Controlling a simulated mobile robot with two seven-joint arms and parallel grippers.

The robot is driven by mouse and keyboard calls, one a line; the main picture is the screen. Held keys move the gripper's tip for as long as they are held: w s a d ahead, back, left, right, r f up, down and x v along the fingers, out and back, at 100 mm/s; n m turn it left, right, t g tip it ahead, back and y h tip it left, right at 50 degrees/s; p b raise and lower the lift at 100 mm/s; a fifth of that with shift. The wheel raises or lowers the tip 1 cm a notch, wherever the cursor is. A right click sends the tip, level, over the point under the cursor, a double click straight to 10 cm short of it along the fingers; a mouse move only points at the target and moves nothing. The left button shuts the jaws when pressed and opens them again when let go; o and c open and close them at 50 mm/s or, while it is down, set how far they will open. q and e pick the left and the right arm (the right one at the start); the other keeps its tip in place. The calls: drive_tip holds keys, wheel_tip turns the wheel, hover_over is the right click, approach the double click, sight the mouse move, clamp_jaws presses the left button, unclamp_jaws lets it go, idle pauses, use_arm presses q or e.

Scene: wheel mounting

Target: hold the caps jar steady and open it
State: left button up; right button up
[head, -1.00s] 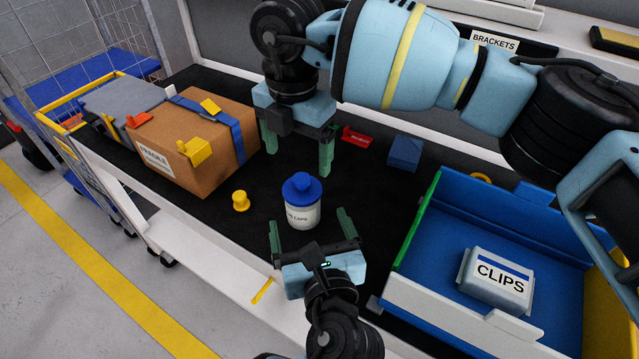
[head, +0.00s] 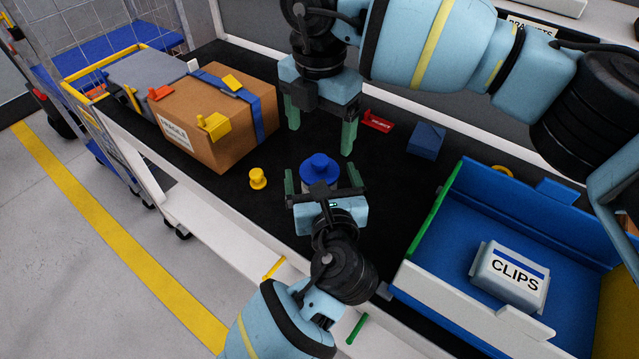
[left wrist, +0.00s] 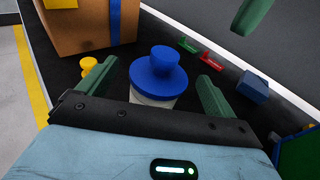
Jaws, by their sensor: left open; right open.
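The caps jar is a white jar with a blue knobbed lid (head: 319,168), upright on the black bench top. My left gripper (head: 324,178) is open, with its two green fingers on either side of the jar. In the left wrist view the jar's lid (left wrist: 158,75) lies between the green fingers (left wrist: 155,90), with gaps on both sides. The lower jar body and its label are mostly hidden by the gripper. My right gripper (head: 320,125) is open and empty, pointing down above the bench just behind the jar.
A cardboard box (head: 205,145) with a blue strap stands left, near a small yellow knob (head: 258,179). A red piece (head: 377,121) and a blue block (head: 426,141) lie behind right. A blue bin (head: 440,235) holding a CLIPS box (head: 508,276) stands right.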

sight(319, 160)
use_arm(q)
drive_tip(key=shift+w+a+f, duration=0.1)
drive_tip(key=shift+w, duration=0.3)
drive_tip(key=shift+c, duration=0.3)
drive_tip(key=c, duration=1.4)
drive_tip(key=shift+c, duration=0.2)
use_arm(e)
drive_tip(key=shift+o, duration=0.9)
wheel_tip(319, 160, up, 4)
drive_tip(key=n, duration=0.8)
drive_tip(key=shift+r+n, duration=0.15)
drive_tip(key=shift+n, duration=0.25)
wheel_tip(319, 160, down, 12)
drive_tip(key=shift+f, duration=0.1)
